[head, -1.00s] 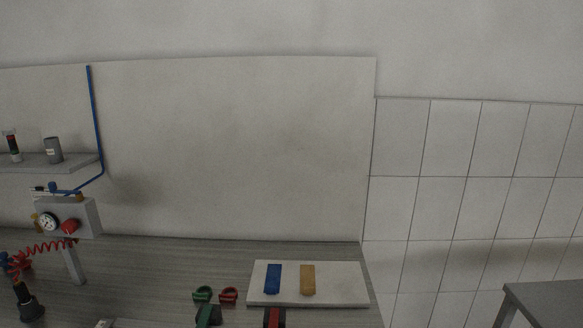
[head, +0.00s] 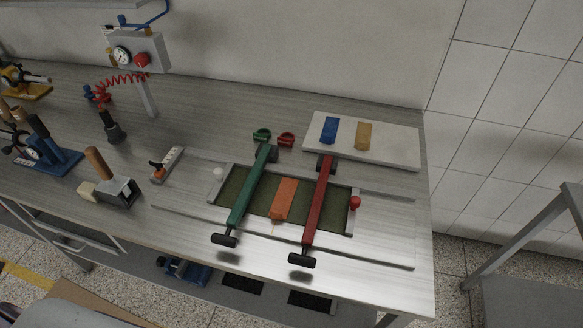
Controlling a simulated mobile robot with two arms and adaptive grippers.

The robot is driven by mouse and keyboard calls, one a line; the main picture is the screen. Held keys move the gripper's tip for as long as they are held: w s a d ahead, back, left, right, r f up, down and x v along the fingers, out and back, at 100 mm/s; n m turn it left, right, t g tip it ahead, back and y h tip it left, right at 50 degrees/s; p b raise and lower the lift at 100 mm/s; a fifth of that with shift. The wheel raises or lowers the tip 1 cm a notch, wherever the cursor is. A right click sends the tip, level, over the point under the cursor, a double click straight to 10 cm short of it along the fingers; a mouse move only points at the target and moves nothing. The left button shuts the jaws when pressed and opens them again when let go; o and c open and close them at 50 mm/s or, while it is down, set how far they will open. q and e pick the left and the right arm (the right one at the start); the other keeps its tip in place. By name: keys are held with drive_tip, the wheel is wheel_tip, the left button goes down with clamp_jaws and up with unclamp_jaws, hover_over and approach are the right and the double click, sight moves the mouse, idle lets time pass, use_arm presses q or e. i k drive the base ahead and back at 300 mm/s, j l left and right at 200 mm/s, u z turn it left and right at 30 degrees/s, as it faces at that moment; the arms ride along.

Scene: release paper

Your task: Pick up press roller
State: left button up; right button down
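Neither of my grippers is in view. I cannot tell for certain which thing is the press roller. A wooden-handled tool with a grey metal block (head: 119,191) stands at the left front of the workbench (head: 195,95), and a cream block (head: 87,191) is beside it. A green bar (head: 249,191) and a red bar (head: 319,200), each with a black handle at its front end, lie across a framed tray (head: 341,218). An orange block (head: 284,199) lies between the bars.
A white board (head: 394,149) with a blue block (head: 329,130) and a tan block (head: 364,135) lies at the back right. Green and red rings sit beside it. A gauge box (head: 150,50) stands at the back left. A grey table (head: 525,290) stands at the right.

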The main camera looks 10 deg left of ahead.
sight(112, 184)
drive_tip(key=u, duration=1.75)
drive_tip(key=z, duration=1.3)
drive_tip(key=u, duration=1.3)
drive_tip(key=i+j+z, duration=0.5)
drive_tip(key=j, duration=0.2)
drive_tip(key=j+z, duration=0.25)
drive_tip(key=j, duration=0.1)
